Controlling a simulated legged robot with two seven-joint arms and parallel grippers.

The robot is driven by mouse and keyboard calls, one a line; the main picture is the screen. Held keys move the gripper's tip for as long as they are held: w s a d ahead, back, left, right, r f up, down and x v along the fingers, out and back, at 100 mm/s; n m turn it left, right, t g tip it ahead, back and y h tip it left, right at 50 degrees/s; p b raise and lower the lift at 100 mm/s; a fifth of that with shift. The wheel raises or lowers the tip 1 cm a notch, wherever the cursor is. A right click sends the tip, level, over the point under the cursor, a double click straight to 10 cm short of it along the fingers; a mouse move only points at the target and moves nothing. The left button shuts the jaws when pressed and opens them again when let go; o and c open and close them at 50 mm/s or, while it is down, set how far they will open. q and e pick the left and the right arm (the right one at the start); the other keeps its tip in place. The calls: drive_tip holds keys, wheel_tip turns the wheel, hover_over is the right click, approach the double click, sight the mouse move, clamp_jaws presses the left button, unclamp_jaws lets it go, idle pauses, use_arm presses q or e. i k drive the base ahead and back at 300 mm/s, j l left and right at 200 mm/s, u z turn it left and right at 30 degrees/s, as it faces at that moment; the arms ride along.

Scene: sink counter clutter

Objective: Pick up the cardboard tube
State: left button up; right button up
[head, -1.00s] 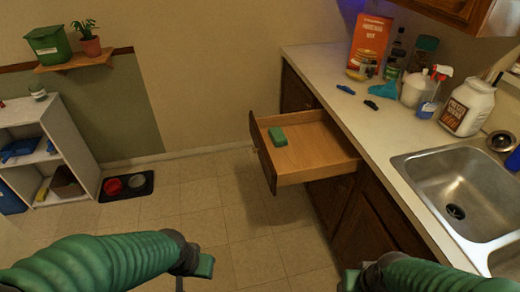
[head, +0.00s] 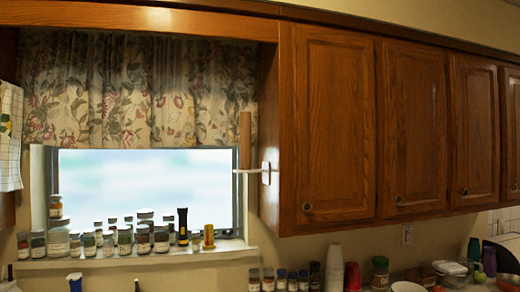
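A tan upright cylinder that looks like the cardboard tube (head: 245,140) stands on a white holder (head: 255,171) fixed to the side of the upper cabinet, at the right edge of the window. Its upper part is in front of the flowered curtain. Neither of my grippers is in the head view now.
Several jars (head: 142,238), a dark flashlight (head: 183,226) and a yellow item (head: 209,237) line the windowsill. Closed wooden cabinets (head: 415,125) fill the upper right. Below them are a white cup stack (head: 334,266), a red cup (head: 352,276) and bowls (head: 452,268).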

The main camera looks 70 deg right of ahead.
sight(245, 117)
drive_tip(key=z, duration=2.2)
